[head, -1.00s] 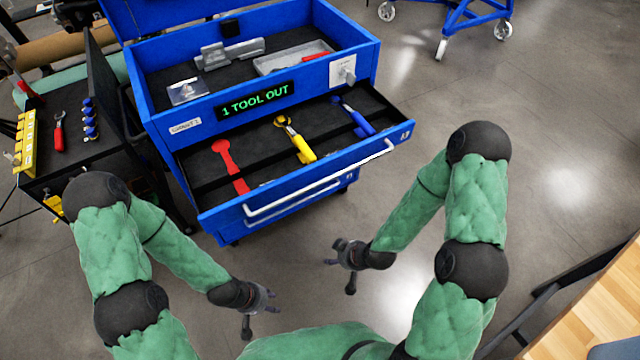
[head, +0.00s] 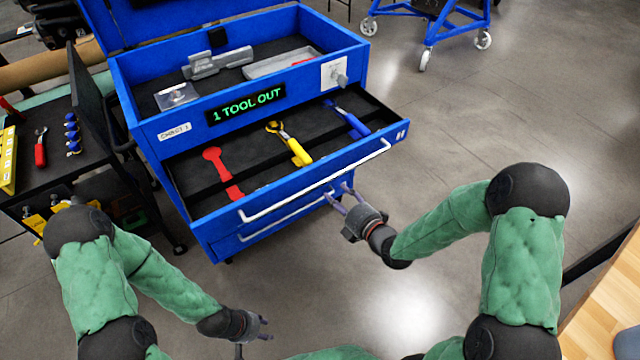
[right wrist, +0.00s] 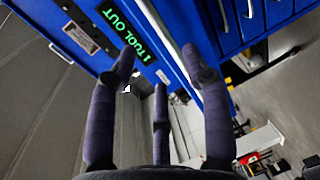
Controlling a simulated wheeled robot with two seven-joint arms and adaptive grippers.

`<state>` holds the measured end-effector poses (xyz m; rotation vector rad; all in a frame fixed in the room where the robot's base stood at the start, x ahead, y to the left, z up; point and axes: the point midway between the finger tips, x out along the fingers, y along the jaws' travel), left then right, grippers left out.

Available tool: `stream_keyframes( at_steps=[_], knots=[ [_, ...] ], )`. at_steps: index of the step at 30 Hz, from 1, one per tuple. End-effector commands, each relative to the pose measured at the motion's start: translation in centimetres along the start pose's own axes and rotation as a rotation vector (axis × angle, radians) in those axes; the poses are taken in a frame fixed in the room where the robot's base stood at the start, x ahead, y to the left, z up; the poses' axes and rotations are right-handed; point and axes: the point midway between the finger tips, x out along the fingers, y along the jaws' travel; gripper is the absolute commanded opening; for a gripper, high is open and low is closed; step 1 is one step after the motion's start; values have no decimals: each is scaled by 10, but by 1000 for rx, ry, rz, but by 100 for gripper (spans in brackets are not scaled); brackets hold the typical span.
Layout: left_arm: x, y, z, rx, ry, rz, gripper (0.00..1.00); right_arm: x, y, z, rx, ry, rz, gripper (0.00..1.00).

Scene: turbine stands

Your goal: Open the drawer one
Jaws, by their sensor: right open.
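The blue tool chest (head: 165,135) stands ahead with its lid up. Its upper drawer (head: 290,190) is pulled out, showing tools on a black liner. A long white handle (head: 315,187) runs along that drawer's front. A second drawer (head: 250,243) below is shut and has its own white handle. My right gripper (head: 341,192) is open and empty, its fingers pointing at the chest just below the upper handle's right part. In the right wrist view its spread fingers (right wrist: 160,75) overlap the chest front; contact cannot be told. My left gripper (head: 264,328) is open and empty, low in front of the chest.
A red tool (head: 215,165), a yellow tool (head: 297,150) and a blue tool (head: 350,123) lie in the open drawer. A black side cart (head: 75,165) stands left. A wooden table (head: 605,310) is at lower right. The floor between is clear.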

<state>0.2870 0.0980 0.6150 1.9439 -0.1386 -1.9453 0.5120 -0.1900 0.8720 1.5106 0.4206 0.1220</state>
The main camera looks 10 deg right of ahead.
Motion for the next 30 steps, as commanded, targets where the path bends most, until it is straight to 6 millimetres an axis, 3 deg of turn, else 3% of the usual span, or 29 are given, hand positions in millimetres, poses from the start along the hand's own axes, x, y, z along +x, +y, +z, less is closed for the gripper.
stream_keyframes(
  at_steps=[9, 15, 29, 30],
  knots=[
    [13, -5, 0, 0, 0, 0, 40, 57, -2, -2, 2, 3, 0, 49],
    [18, -6, -1, 0, 0, 0, 40, 82, -2, -1, 3, 2, 0, 49],
    [19, -7, -1, 0, 0, 0, 40, 92, -1, -1, 5, 0, -2, 49],
    [19, -7, -1, 0, 0, 0, 40, 92, -1, -1, 5, 0, -2, 37]
  ],
)
